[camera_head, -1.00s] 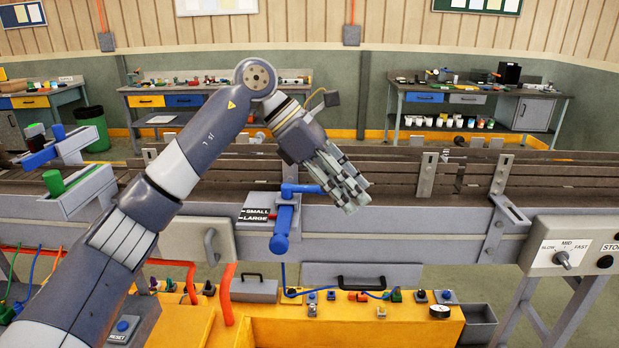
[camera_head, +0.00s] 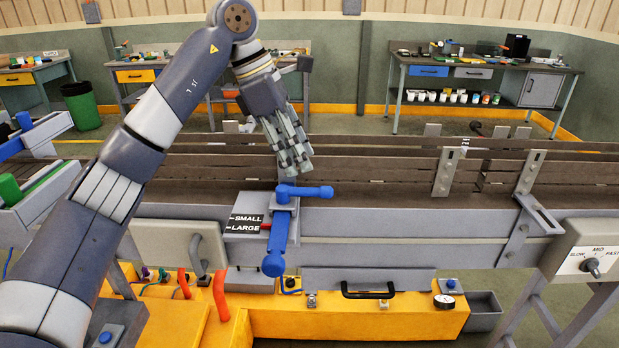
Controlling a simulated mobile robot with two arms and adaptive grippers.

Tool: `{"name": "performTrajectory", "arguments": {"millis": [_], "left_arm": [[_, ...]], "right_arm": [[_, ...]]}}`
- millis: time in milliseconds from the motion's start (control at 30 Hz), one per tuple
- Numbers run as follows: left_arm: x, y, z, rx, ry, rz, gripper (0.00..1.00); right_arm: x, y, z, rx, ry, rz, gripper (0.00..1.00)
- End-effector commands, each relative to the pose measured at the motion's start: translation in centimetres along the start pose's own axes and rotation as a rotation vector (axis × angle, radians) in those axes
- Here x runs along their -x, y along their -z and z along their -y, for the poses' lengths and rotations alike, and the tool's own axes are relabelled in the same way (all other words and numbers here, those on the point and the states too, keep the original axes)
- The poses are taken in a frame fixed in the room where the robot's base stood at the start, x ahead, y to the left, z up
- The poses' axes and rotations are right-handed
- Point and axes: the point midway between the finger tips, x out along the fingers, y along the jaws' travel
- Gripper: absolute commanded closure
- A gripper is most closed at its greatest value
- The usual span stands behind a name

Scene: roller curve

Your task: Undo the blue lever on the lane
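The blue lever (camera_head: 278,235) is mounted on the front side of the lane (camera_head: 390,224), beside a black plate marked SMALL and LARGE (camera_head: 245,224). Its long handle hangs down, ending in a round knob, and a short blue bar sticks out to the right at its top. A red pointer by the plate sits at the LARGE line. My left gripper (camera_head: 295,165) is above and behind the lever's top, fingers pointing down, apart from the lever as far as I can see. Its fingers overlap in this view, so their opening is unclear. My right gripper is out of view.
A speed dial box (camera_head: 592,262) is at the right end. A yellow cabinet (camera_head: 350,322) stands below the lane, with a black handle above it. A grey panel with a handle (camera_head: 172,248) is left of the lever. Space in front of the lever looks clear.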

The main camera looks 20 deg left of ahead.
Motion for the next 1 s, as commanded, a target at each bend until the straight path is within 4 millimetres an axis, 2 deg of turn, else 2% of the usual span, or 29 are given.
{"name": "performTrajectory", "arguments": {"millis": [33, 133, 233, 333, 533, 767, 900, 933, 1000], "left_arm": [[-1.0, 0.0, 0.1, 0.001, 0.004, -0.004, 0.63], [-2.9, 0.0, 0.1, 0.001, 0.004, -0.003, 0.63], [-4.5, 0.0, 0.1, 0.002, 0.004, -0.002, 0.63], [-5.8, 0.0, 0.0, 0.002, 0.002, -0.001, 0.63], [-6.9, 0.0, 0.0, 0.001, 0.0, 0.0, 0.63], [-6.9, 0.0, 0.0, 0.001, 0.0, 0.0, 0.63], [-6.9, 0.0, 0.0, 0.001, 0.0, 0.0, 0.95], [-6.9, 0.0, 0.0, 0.001, 0.0, 0.0, 1.0], [-6.9, 0.0, 0.0, 0.001, 0.0, 0.0, 1.0]], "right_arm": [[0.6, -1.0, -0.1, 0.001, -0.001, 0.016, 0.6], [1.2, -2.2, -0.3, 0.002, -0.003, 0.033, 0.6], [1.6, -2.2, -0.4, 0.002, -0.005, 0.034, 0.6], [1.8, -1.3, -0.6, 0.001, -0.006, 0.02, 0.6], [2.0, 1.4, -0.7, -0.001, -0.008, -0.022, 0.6], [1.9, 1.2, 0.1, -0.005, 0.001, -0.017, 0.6], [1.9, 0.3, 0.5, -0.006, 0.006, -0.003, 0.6], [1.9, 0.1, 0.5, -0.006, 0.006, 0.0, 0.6], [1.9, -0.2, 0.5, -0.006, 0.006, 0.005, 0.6]]}}
